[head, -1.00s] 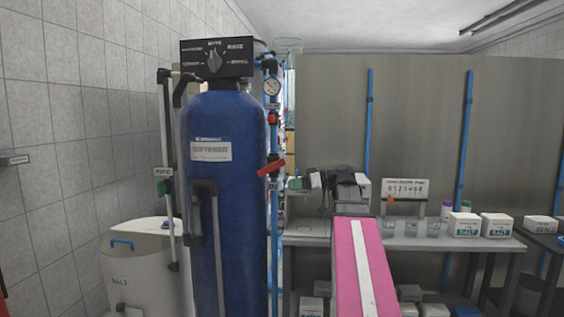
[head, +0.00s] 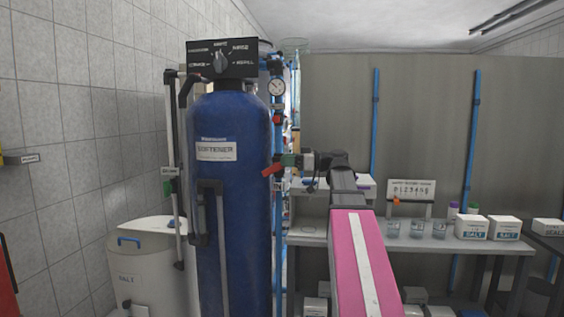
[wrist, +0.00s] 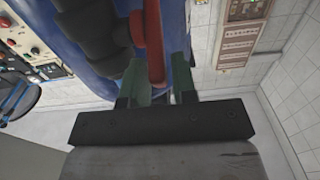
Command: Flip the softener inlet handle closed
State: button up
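The softener (head: 232,190) is a tall blue tank with a black control head (head: 222,60). A red lever handle (head: 271,170) sits on the blue pipe at the tank's right side and is tilted, its left end lower. My gripper (head: 291,160) is at this handle, just to its right in the head view. In the wrist view the red handle (wrist: 155,45) reaches between the green fingers of my gripper (wrist: 160,88). The fingers stand apart, with a visible gap between the handle and the right finger. Contact with the left finger is unclear.
A second red handle (head: 277,119) and a gauge (head: 277,87) are higher on the same pipe. A white salt tank (head: 150,265) stands left of the softener. A bench (head: 440,245) with beakers and salt boxes stands at the right.

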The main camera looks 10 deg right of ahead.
jog(key=shift+x, duration=1)
grip_shut()
jog(key=shift+s+d+f+t+y, duration=0.1)
jog(key=shift+f+t+y, duration=0.1)
jog(key=shift+y, duration=0.25)
jog(key=shift+d+f+t+y, duration=0.15)
jog(key=shift+t+y, duration=0.05)
jog(key=shift+y, duration=0.25)
jog(key=shift+s+d+f+t+y, duration=0.1)
jog(key=shift+t+y, duration=0.15)
jog(key=shift+y, duration=0.35)
jog(key=shift+w+d+f+t+y, duration=0.1)
jog(key=shift+f+t+y, duration=0.1)
jog(key=shift+y, duration=0.4)
jog(key=shift+s+d+f+t+y, duration=0.1)
jog(key=shift+t+y, duration=0.15)
jog(key=shift+y, duration=0.35)
grip_release()
jog(key=shift+d, duration=0.1)
